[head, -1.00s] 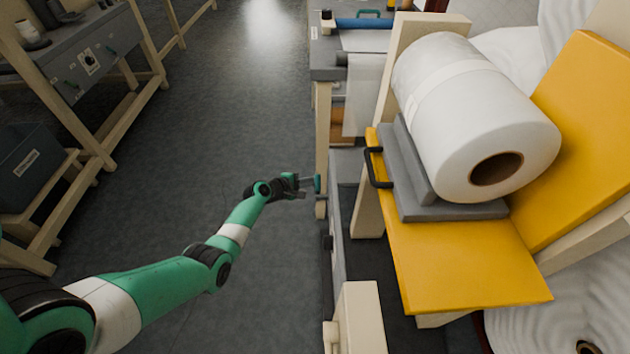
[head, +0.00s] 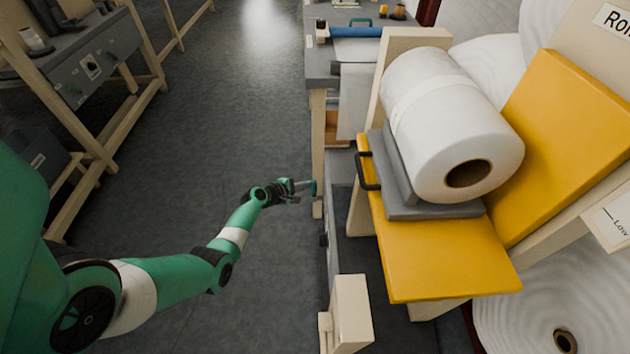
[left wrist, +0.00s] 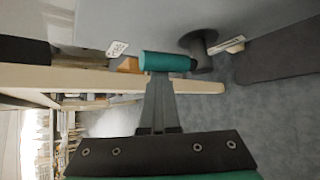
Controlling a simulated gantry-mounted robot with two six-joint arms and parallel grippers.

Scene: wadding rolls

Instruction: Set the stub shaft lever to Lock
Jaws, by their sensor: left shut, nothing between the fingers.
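The lever's teal grip (left wrist: 168,62) lies across the top of my fingers in the left wrist view. Beside it, a dark round hub (left wrist: 199,47) stands out from a grey panel. The grip also shows as a small green piece (head: 314,187) at the side of the stand in the head view. My left gripper (left wrist: 157,84) is shut and empty, its fingertips at or very close to the grip; I cannot tell whether they touch. The head view shows this gripper (head: 303,188) low beside the stand. My right gripper is not in view.
A small white tag (left wrist: 117,48), too small to read surely, is left of the grip. A white wadding roll (head: 440,120) rests on a grey cradle over a yellow platform (head: 440,260). A pale post (head: 350,310) stands nearer. The floor aisle (head: 190,130) is clear.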

